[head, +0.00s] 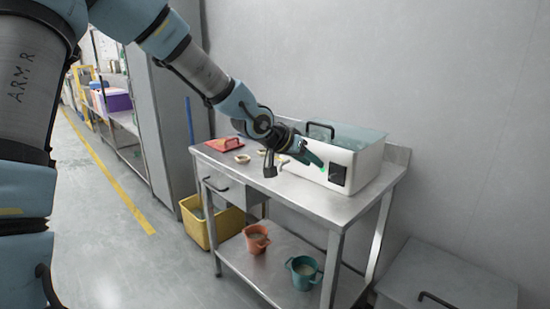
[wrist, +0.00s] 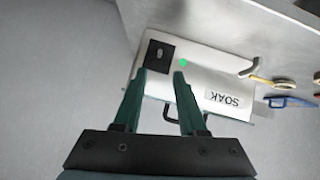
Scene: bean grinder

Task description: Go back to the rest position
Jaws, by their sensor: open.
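My gripper (wrist: 161,80) is open and empty in the wrist view, its two green fingers apart. In the head view my gripper (head: 318,163) is in front of the white box-shaped machine (head: 362,168) on the metal table. The machine has a black switch panel (head: 337,174), a green light and a black handle on its clear lid. In the wrist view the machine (wrist: 215,75) shows a SOAK label, the green light (wrist: 183,63) and the black panel (wrist: 159,54). I cannot tell whether the fingers touch the machine.
A red tray (head: 227,144) and small rings (head: 242,158) lie on the table's left part. An orange cup (head: 256,239) and a teal cup (head: 303,272) stand on the lower shelf (head: 262,270). A yellow bin (head: 200,225) is at left. The floor left of it is clear.

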